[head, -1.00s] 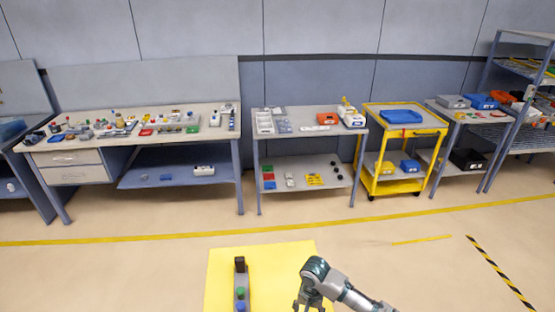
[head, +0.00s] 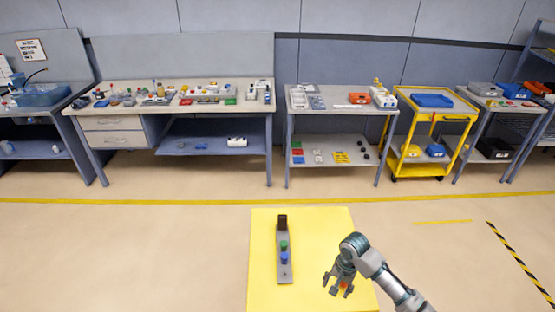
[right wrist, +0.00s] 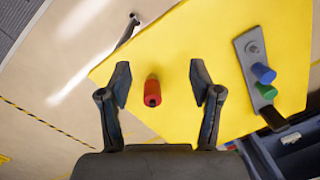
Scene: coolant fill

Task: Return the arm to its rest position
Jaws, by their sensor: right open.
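My right gripper (head: 339,287) hangs over the right part of a yellow tabletop (head: 315,225) in the head view. In the right wrist view its two dark fingers (right wrist: 160,80) are spread apart. A small red cylinder with a dark end (right wrist: 152,90) shows between them, against the yellow surface. I cannot tell how far below the fingers it is. A bit of it shows orange-red near the fingers in the head view (head: 344,286). My left gripper is not in view.
A grey strip (head: 285,270) with a green knob (head: 284,246), a blue knob (head: 284,258) and a dark block (head: 282,222) lies left of the gripper on the yellow top. Benches and a yellow cart (head: 433,130) stand along the far wall. The floor between is clear.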

